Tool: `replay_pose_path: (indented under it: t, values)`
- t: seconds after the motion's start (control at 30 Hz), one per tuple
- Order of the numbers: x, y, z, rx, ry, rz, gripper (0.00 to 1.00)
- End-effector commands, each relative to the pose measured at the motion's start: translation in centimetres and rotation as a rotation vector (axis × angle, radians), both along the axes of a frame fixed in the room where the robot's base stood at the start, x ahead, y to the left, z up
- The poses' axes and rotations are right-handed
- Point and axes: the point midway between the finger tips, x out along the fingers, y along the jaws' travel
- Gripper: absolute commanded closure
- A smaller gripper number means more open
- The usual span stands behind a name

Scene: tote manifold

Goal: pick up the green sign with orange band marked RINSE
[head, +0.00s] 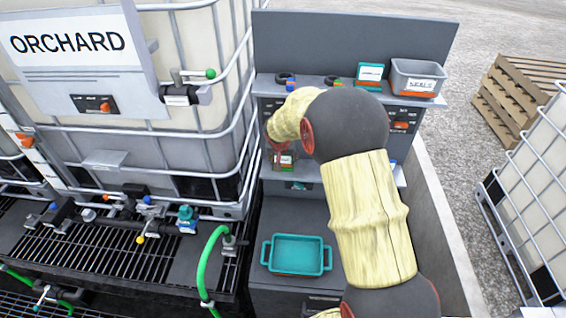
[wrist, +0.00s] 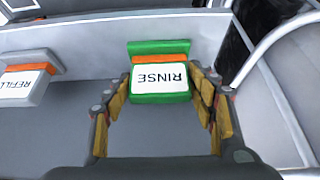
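The green sign (wrist: 160,97) with an orange band and a white RINSE label stands on a grey surface in the wrist view, its lettering upside down. My gripper (wrist: 160,82) is open, with one finger on each side of the sign. The fingertips are close to its side edges; I cannot tell whether either touches. In the head view, my gripper (head: 281,146) is at the shelf unit beside the tank, and a small white label shows just below it. My arm hides part of the shelves.
A grey sign (wrist: 25,84) marked REFILL stands to the left in the wrist view. A teal tray (head: 297,255) sits low before the shelves. A teal sign (head: 370,73) and a grey bin (head: 416,72) are on the top shelf. The ORCHARD tank's cage (head: 240,100) is close by.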

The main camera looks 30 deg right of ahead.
Motion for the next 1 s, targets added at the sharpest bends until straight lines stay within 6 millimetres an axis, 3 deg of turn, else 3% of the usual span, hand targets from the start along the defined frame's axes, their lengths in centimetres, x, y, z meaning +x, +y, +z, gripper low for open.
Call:
replay_pose_path:
  t: [0.47, 0.77, 1.0]
  values:
    - [0.0, 0.0, 0.0, 0.0, 0.0, 0.0, 0.72]
    - [0.0, 0.0, 0.2, -0.001, -0.001, 0.0, 0.73]
    - [0.1, 0.0, 2.3, -0.001, -0.004, -0.001, 0.73]
